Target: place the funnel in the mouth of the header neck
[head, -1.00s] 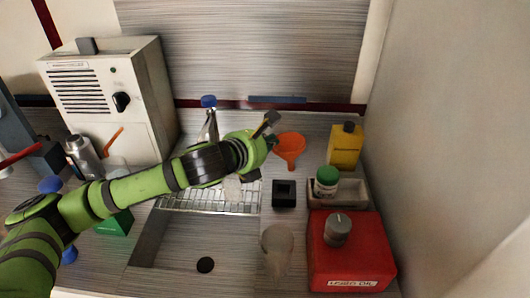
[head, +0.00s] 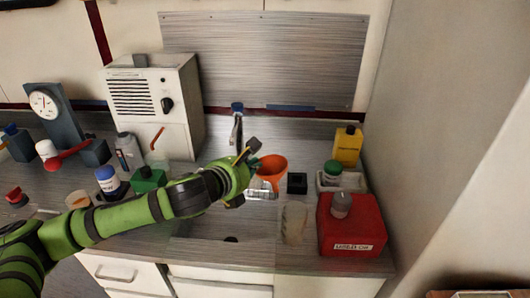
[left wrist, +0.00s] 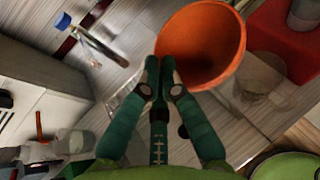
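The orange funnel (head: 272,168) is in the air over the sink area, its wide mouth facing up. My left gripper (head: 256,163) is at its left rim. In the left wrist view, the two fingertips (left wrist: 160,66) are close together on the rim of the funnel (left wrist: 200,45), which fills the upper middle. The funnel's spout is hidden in that view. I cannot make out for certain which part is the header neck. A black square block (head: 297,183) with a recessed top stands right of the funnel. My right gripper is not in view.
A red used-oil can (head: 350,230) with a grey cap and a clear jug (head: 293,222) stand at right front.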

